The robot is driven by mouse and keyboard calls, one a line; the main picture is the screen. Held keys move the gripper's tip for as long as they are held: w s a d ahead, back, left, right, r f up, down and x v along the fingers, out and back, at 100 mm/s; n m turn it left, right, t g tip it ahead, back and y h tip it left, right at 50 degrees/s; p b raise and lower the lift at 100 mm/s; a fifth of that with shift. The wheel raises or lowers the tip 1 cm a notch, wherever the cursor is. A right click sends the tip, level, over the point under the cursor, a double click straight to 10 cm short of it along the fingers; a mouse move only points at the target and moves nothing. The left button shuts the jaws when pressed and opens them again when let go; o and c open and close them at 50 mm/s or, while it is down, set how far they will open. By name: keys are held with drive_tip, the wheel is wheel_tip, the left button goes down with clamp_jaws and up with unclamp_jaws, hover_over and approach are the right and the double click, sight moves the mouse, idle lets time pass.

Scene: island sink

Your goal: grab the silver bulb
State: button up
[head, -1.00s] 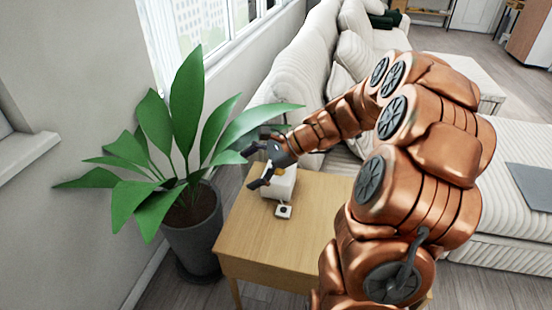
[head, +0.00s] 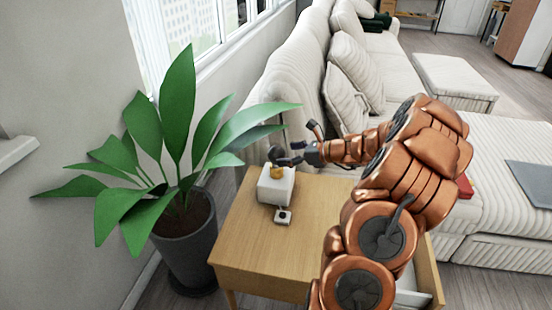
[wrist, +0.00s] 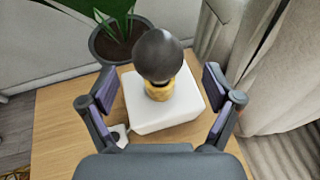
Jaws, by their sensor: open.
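The silver bulb (wrist: 158,55) is dark and rounded, with a gold base. It stands upright on a white box (wrist: 160,115), which sits on the wooden side table. The bulb (head: 275,154) and the white box (head: 275,188) also show in the head view. My gripper (wrist: 160,78) is open and empty, with a finger on each side of the bulb in the wrist view. In the head view my gripper (head: 297,144) is just right of the bulb.
The wooden table (head: 245,240) has free room in front of the box. A small white item (head: 283,217) lies before the box. A potted plant (head: 185,225) stands left, its leaves reaching near my gripper. An open drawer (head: 432,280) and striped sofa (head: 300,75) are at right.

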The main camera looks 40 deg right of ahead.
sight(277, 154)
drive_tip(key=x, duration=0.4)
drive_tip(key=shift+w+a+r, duration=0.15)
drive_tip(key=shift+a, duration=0.1)
drive_tip(key=c, duration=1.2)
